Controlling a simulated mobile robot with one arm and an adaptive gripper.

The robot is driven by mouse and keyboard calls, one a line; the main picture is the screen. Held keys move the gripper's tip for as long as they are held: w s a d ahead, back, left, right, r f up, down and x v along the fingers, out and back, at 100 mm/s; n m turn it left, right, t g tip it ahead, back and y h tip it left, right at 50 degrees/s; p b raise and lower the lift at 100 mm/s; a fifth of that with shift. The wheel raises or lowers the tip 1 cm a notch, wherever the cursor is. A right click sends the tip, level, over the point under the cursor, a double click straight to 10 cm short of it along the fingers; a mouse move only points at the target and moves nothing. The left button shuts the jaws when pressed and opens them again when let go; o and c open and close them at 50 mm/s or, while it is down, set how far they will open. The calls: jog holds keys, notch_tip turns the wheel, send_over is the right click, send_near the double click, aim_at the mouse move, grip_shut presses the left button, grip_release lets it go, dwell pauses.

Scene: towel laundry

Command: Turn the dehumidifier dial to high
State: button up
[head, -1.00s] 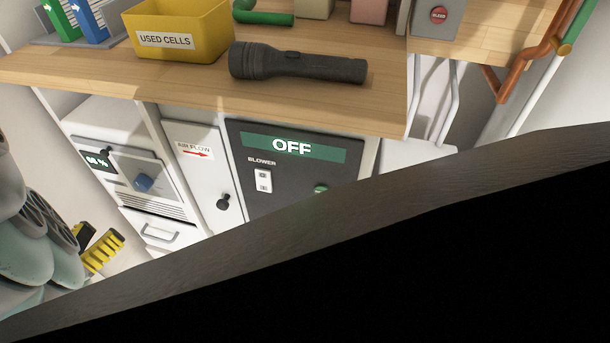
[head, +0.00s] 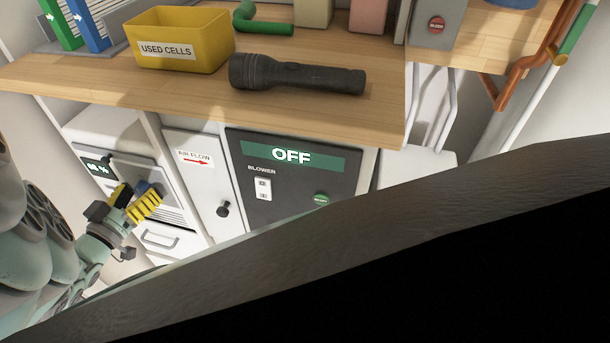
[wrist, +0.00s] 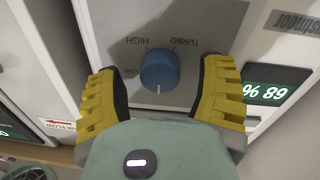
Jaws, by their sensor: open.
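The blue dehumidifier dial (wrist: 160,70) sits on the light front panel (wrist: 205,20), which appears upside down in the wrist view. HIGH (wrist: 149,42) and TURBO (wrist: 184,44) are lettered near it, and another label at its left is partly hidden. The dial's white mark points down in the wrist picture, away from HIGH and TURBO. My gripper (wrist: 162,88) is open, its yellow fingers on either side of the dial with gaps showing. In the head view my gripper (head: 134,203) is in front of the panel and partly covers the dial (head: 144,187).
A lit display (wrist: 272,88) is beside the dial. To the right in the head view are an air-flow panel with a black knob (head: 223,209) and a blower panel (head: 250,180) reading OFF. A wooden shelf (head: 200,98) above holds a flashlight (head: 300,76) and yellow bin (head: 180,38).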

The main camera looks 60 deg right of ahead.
jog(key=shift+c, duration=0.2)
grip_shut()
dwell(0.3)
